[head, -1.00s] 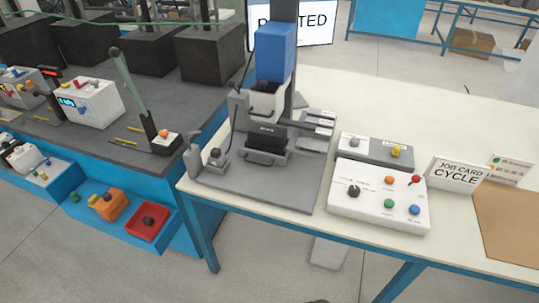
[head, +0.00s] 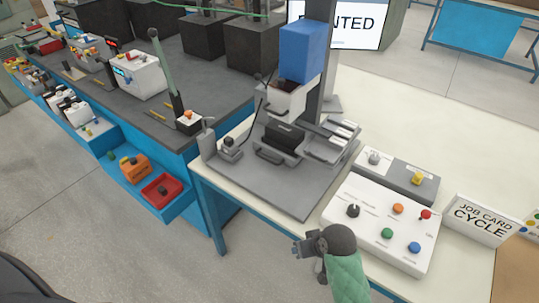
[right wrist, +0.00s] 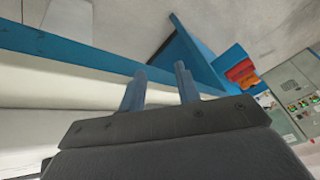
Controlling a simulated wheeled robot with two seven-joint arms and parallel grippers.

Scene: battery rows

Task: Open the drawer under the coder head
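The coder head (head: 302,52), a blue block on a dark grey column, stands over a grey base plate (head: 305,195) on the cream table. Under it sit a white part (head: 284,100) and a black block (head: 285,135). A drawer front with a dark curved handle (head: 268,157) is low at the front, and looks closed. My right gripper (head: 297,246) is at the table's front edge, in front of and below the drawer, not touching it. In the right wrist view its two fingers (right wrist: 160,88) stand apart with nothing between them. My left gripper is not in view.
A white control box (head: 380,225) with coloured buttons and a knob stands right of the base plate, near my right arm. A grey box (head: 395,176) is behind it. A job card sign (head: 480,218) stands farther right. A small lever unit (head: 232,150) is left of the drawer.

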